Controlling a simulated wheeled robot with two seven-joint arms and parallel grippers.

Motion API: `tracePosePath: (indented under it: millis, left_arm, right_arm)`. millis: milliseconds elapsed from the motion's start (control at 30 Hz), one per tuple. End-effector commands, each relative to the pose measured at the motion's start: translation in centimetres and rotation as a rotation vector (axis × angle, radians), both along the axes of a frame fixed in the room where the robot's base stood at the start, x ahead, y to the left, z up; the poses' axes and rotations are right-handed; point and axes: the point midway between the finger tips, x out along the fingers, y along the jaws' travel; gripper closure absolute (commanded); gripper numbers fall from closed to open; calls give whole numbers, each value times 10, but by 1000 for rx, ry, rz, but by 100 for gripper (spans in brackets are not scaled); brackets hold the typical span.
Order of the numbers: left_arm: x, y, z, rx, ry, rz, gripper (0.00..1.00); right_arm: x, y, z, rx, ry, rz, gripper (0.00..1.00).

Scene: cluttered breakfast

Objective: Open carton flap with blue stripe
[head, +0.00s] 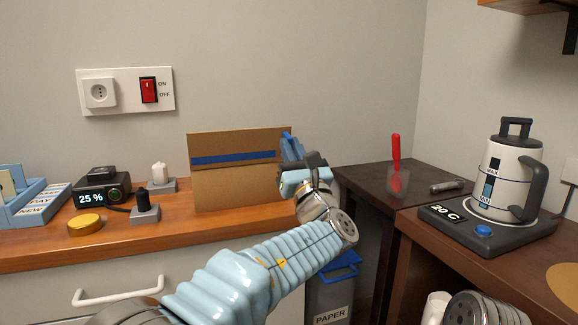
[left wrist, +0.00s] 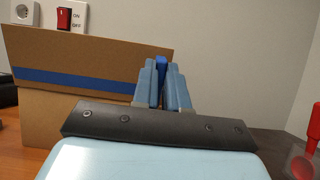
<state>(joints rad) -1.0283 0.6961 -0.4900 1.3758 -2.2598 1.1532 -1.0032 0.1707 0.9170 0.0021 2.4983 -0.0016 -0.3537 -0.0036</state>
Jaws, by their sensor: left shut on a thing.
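The brown cardboard carton (head: 235,188) stands on the wooden counter against the wall. Its flap with the blue stripe (head: 230,158) stands up above the carton front, and the stripe also shows in the left wrist view (left wrist: 85,82). My left gripper (head: 291,148) is at the carton's upper right edge. In the left wrist view its fingers (left wrist: 162,88) are shut on a small dark blue tab (left wrist: 162,65) beside the flap's right end. Whether the tab joins the flap is hidden by the fingers. My right gripper is not seen.
Left of the carton are a black socket block (head: 145,212), a display box (head: 103,192) and a yellow lid (head: 85,225). A paper bin (head: 333,300) stands below the counter. A kettle (head: 507,180) and a red-handled utensil (head: 396,150) are on the right. Wall space above the carton is free.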

Motion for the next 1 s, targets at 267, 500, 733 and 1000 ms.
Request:
tracePosePath:
  millis: [267,500,733,1000]
  left_arm:
    - [-2,-2,-7,17,-52,-1,100]
    - [-2,-1,-6,19,-56,-1,100]
    - [-2,-1,-6,19,-56,-1,74]
    - [-2,-1,-5,19,-58,0,62]
  right_arm:
    - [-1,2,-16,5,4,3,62]
    - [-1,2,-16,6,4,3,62]
    - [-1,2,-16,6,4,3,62]
    - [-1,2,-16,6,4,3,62]
